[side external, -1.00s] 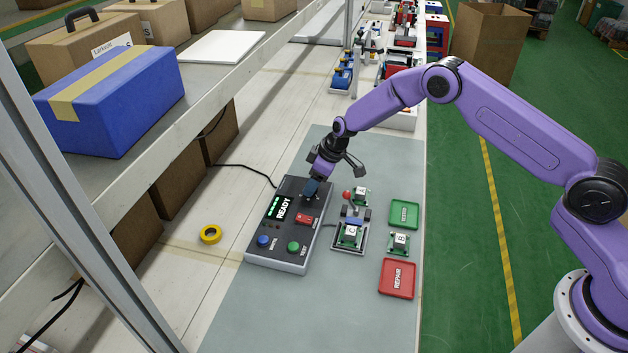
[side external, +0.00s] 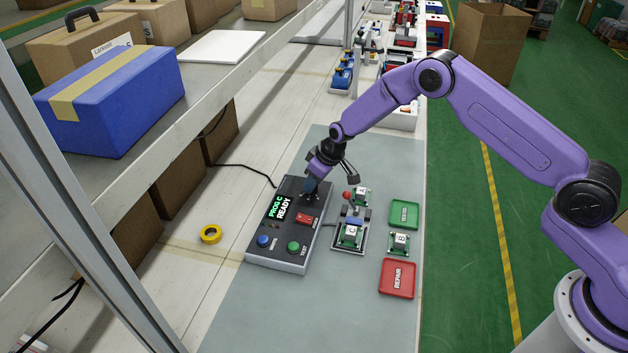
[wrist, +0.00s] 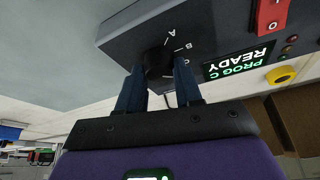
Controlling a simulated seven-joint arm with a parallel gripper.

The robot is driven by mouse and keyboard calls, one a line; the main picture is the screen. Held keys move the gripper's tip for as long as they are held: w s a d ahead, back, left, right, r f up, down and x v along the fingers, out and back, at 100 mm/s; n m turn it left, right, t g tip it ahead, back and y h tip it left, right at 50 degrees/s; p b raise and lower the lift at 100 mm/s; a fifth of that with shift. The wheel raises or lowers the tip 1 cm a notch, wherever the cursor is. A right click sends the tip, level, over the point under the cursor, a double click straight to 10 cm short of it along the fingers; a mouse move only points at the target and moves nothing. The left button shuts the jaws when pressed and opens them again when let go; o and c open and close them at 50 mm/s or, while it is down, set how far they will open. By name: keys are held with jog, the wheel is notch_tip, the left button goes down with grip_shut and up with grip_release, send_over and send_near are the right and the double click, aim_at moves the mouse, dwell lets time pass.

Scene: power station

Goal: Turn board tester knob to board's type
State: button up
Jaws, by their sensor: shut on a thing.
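The board tester (side external: 290,230) is a dark grey box on the grey mat. Its display (side external: 281,207) reads "PROG C READY" in the side view, and the same text shows in the wrist view (wrist: 240,66). My gripper (side external: 312,188) is over the far end of the tester. In the wrist view its two blue fingers (wrist: 158,84) are shut on the black knob (wrist: 158,60). Marks A, B and C ring the knob; its pointer is hidden. A green board marked C (side external: 350,234) sits in the fixture (side external: 347,245) right of the tester.
A board marked B (side external: 399,242) lies between a green tray (side external: 404,213) and a red REPAIR tray (side external: 397,279). Yellow tape (side external: 210,234) lies left of the tester. The front mat is clear.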

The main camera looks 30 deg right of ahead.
jog(key=shift+m+h, duration=0.3)
jog(key=shift+m, duration=0.3)
jog(key=o, duration=1)
jog(key=shift+r, duration=0.1)
jog(key=v, duration=1.7)
jog(key=shift+s+d, duration=0.1)
jog(key=shift+s, duration=0.3)
